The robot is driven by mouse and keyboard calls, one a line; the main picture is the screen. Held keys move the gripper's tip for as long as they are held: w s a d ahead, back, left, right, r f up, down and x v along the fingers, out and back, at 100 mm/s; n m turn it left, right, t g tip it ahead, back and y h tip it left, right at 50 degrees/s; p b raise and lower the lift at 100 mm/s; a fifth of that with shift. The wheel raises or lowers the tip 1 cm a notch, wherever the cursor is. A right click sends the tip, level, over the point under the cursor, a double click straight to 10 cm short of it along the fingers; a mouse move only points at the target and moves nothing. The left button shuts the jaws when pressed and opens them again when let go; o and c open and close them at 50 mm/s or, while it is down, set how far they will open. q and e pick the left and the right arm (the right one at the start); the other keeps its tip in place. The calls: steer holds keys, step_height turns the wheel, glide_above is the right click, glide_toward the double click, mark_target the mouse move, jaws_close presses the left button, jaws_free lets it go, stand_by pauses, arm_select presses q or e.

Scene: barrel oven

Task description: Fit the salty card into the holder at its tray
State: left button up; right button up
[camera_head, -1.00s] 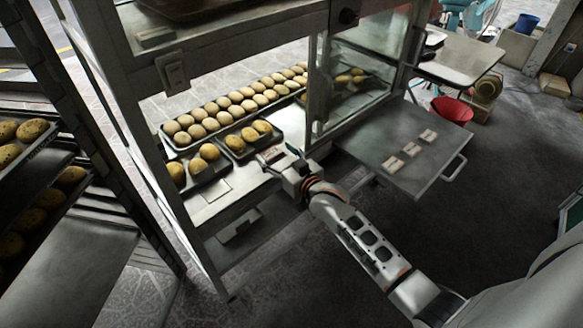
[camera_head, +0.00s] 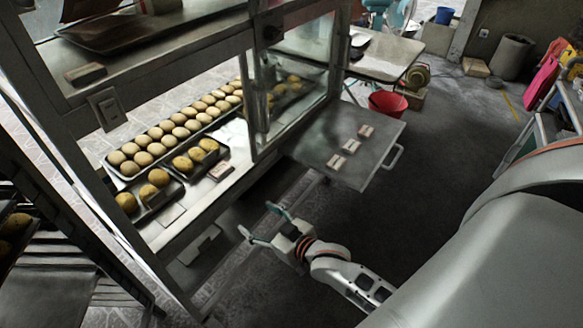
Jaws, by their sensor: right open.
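A small card (camera_head: 221,170) with a reddish mark stands at the front right of a small dark tray (camera_head: 222,151) of yellowish breads in the glass cabinet. I cannot read it, nor tell whether it is seated in a holder. Three more small cards, a far one (camera_head: 366,131), a middle one (camera_head: 351,146) and a near one (camera_head: 337,162), lie on the metal side shelf; their text is too small to read. My right gripper (camera_head: 257,219) is open and empty, in front of the cabinet and below and right of the card at the tray. My left gripper is not in view.
A long tray (camera_head: 113,172) of round pale rolls lies behind the small trays. Another small tray (camera_head: 178,190) with breads is at left. The side shelf (camera_head: 315,150) juts out with a handle.

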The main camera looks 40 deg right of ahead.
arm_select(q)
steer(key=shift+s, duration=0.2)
arm_select(e)
steer(key=s+a+f+n+g, duration=0.1)
steer(key=s+f+g, duration=0.1)
steer(key=s, duration=0.9)
steer(key=s+a+f+n+g, duration=0.1)
steer(key=s+f, duration=0.2)
steer(key=s, duration=0.8)
steer(key=shift+s+a+f+g, duration=0.15)
steer(key=shift+s+f+g, duration=0.1)
steer(key=shift+f+g, duration=0.15)
arm_select(q)
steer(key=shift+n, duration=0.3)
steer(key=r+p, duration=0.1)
steer(key=p, duration=0.2)
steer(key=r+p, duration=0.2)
steer(key=p, duration=0.1)
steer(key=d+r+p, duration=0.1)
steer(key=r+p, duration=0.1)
steer(key=p, duration=0.1)
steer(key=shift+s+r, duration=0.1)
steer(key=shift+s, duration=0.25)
arm_select(e)
steer(key=shift+m, duration=0.4)
steer(key=r, duration=0.3)
steer(key=s+r, duration=0.1)
steer(key=r, duration=0.1)
steer(key=shift+a+r, duration=0.1)
steer(key=shift+a, duration=0.3)
